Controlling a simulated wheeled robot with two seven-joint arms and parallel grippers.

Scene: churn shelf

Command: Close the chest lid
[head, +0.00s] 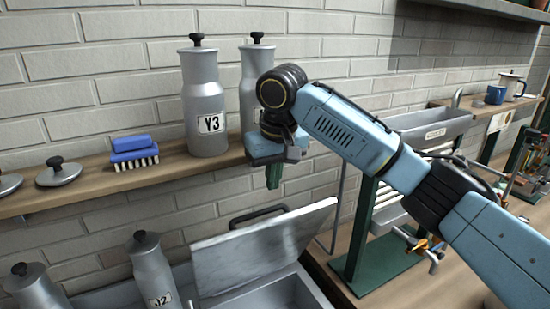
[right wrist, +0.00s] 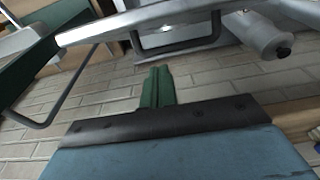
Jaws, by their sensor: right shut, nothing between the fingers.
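The grey metal chest (head: 318,291) stands at the bottom of the head view. Its lid (head: 262,252) is raised and tilted, with the chest's inside partly visible below it. A dark handle (head: 258,213) shows at the lid's top edge. My right gripper (head: 273,176) is shut and empty, green fingers pointing down, above the lid and near the wall. In the right wrist view the shut fingers (right wrist: 157,88) point toward the lid's edge (right wrist: 150,22) and the handle (right wrist: 180,47), apart from them. My left gripper is not in view.
Grey bottles (head: 152,272) stand left of the lid. A wooden wall shelf (head: 95,190) holds the Y3 bottle (head: 204,105), another bottle, a blue brush (head: 134,152) and round lids. A green-legged stand (head: 380,262) with a grey trough (head: 430,126) is at right.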

